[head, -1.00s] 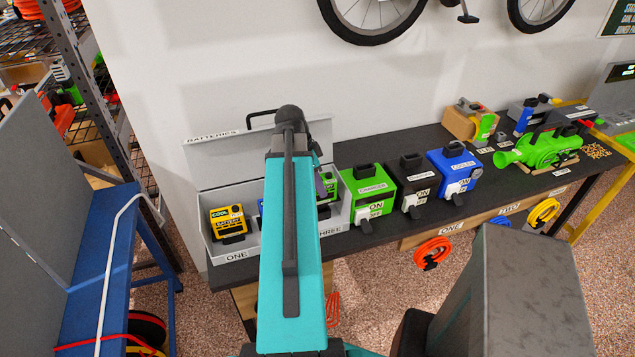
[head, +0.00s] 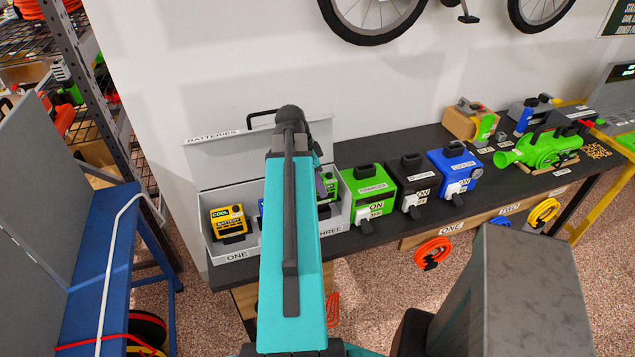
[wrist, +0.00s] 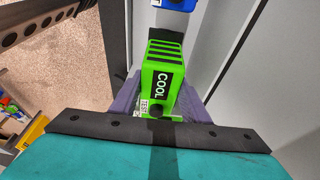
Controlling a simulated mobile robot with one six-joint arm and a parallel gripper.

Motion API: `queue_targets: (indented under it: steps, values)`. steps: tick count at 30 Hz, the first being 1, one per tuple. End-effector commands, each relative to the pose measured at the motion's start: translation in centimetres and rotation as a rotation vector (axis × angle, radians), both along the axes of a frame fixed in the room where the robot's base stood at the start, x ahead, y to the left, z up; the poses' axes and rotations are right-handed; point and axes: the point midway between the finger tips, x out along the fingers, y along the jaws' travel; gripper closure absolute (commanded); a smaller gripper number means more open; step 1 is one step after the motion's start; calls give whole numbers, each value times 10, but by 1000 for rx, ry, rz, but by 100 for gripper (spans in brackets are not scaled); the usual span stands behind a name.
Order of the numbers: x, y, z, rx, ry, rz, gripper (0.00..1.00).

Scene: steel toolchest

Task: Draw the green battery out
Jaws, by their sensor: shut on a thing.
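The green battery (wrist: 160,85), marked COOL and TEST, stands between the purple fingers of my gripper (wrist: 157,98) in the wrist view. My gripper is shut on it. In the head view the green battery (head: 329,184) shows only in part, just right of my teal arm, at the right end of the grey battery case (head: 215,256). My arm hides most of my gripper and the middle of the case. I cannot tell whether the battery still touches the case floor.
A yellow battery (head: 228,222) sits in the left slot, and a blue battery (wrist: 174,4) shows beyond the green one. The case's raised lid (head: 215,155) stands behind. A green charger (head: 368,188) stands close on the right, then a black box (head: 405,183) and a blue cooler (head: 455,170).

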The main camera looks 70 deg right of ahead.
Motion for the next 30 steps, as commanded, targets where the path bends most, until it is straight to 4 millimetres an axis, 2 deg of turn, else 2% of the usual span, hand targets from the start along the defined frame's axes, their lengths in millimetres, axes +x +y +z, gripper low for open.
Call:
queue_targets:
  steps: [30]
  values:
    - [0, 0, -13, -1, 1, 0, 98]
